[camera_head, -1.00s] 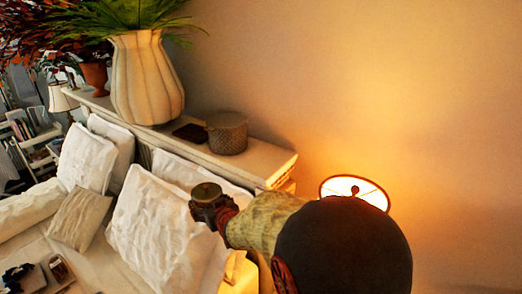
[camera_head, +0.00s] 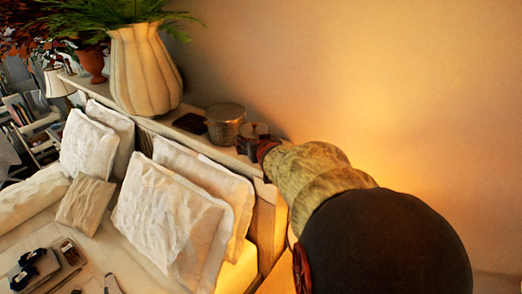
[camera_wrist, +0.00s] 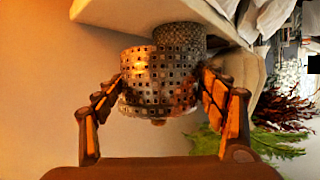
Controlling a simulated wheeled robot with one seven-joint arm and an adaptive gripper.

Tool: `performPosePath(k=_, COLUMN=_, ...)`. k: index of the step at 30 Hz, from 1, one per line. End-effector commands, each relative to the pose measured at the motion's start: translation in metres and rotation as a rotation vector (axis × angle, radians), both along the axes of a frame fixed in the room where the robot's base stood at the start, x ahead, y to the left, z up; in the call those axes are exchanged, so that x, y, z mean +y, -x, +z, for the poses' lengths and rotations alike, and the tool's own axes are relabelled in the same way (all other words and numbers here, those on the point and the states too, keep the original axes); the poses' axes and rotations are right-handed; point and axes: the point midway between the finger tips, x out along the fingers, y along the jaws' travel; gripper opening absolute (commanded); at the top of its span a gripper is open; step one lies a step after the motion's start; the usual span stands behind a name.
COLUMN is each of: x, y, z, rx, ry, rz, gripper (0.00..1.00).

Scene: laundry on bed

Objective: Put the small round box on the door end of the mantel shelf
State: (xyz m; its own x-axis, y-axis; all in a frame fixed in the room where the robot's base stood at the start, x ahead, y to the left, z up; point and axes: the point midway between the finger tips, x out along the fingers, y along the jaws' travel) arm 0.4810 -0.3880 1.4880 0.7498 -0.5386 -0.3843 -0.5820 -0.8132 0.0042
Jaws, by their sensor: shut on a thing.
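The small round box (camera_wrist: 150,85), with a pierced pattern on its side, is between the two fingers of my gripper (camera_wrist: 163,82) in the wrist view. My gripper (camera_head: 258,143) is shut on it at the near right end of the mantel shelf (camera_head: 186,137) in the head view. There the box (camera_head: 262,129) shows only in part, as a small dark top. I cannot tell whether its base touches the shelf.
A larger round box (camera_head: 226,124) stands just left of the held box, and shows behind it in the wrist view (camera_wrist: 180,38). A dark flat item (camera_head: 190,123) and a big ribbed vase (camera_head: 143,70) are farther left. White pillows (camera_head: 170,222) lie below the shelf.

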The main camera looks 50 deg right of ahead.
Motion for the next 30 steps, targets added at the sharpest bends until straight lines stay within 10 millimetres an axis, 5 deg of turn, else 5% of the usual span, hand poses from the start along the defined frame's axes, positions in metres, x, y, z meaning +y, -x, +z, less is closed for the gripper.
performPosePath(k=6, x=-0.045, y=-0.02, z=-0.025, rx=0.001, ry=-0.004, rz=-0.002, gripper=0.46)
performPosePath(k=12, x=-0.068, y=-0.031, z=-0.057, rx=0.0, ry=-0.002, rz=0.001, gripper=0.46)
performPosePath(k=30, x=-0.084, y=-0.039, z=-0.108, rx=-0.002, ry=0.001, rz=0.001, gripper=0.46)
